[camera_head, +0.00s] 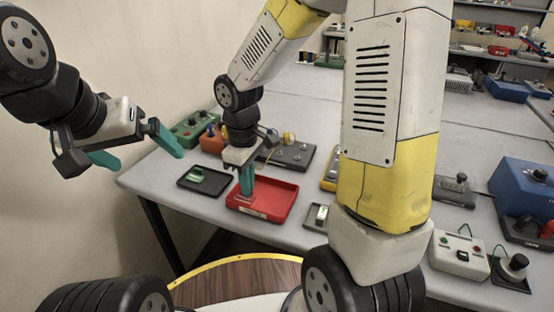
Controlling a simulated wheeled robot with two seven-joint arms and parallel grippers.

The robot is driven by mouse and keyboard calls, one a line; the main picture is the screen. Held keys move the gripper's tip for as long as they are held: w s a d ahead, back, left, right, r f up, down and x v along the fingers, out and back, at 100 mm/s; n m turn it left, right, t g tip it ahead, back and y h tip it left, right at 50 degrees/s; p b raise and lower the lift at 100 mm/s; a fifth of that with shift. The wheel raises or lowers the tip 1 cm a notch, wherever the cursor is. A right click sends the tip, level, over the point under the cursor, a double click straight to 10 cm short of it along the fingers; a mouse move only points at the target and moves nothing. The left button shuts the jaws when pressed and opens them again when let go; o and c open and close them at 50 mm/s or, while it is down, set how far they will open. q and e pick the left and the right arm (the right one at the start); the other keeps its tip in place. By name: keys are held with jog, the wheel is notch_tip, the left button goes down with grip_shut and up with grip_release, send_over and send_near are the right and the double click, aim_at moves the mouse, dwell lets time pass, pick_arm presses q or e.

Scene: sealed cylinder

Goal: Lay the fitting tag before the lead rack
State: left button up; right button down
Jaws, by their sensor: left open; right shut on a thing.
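My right gripper (246,190) points down over the red tray (281,199), its teal fingers closed together on something small. The fingers hide the thing, so I cannot tell whether it is a tag. My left gripper (131,150) is open and empty, its teal fingers wide apart, in the air left of the table. A small green piece (196,175) lies in a black tray (212,190) left of the red tray. I cannot make out for certain which thing is the lead rack.
Behind the trays stand a green box (190,128), an orange block (212,142) and a grey panel (292,155) with knobs. A white switch box (459,255) and a blue unit (525,188) stand at the right. The grey table (150,178) is bare at its left corner.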

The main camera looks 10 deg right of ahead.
jog(key=shift+d, duration=0.25)
jog(key=shift+w+d, duration=0.3)
send_over(272, 172)
jog(key=shift+f, duration=2.5)
jog(key=shift+f, duration=0.1)
jog(key=c, duration=1.6)
grip_release()
jog(key=shift+o, duration=0.2)
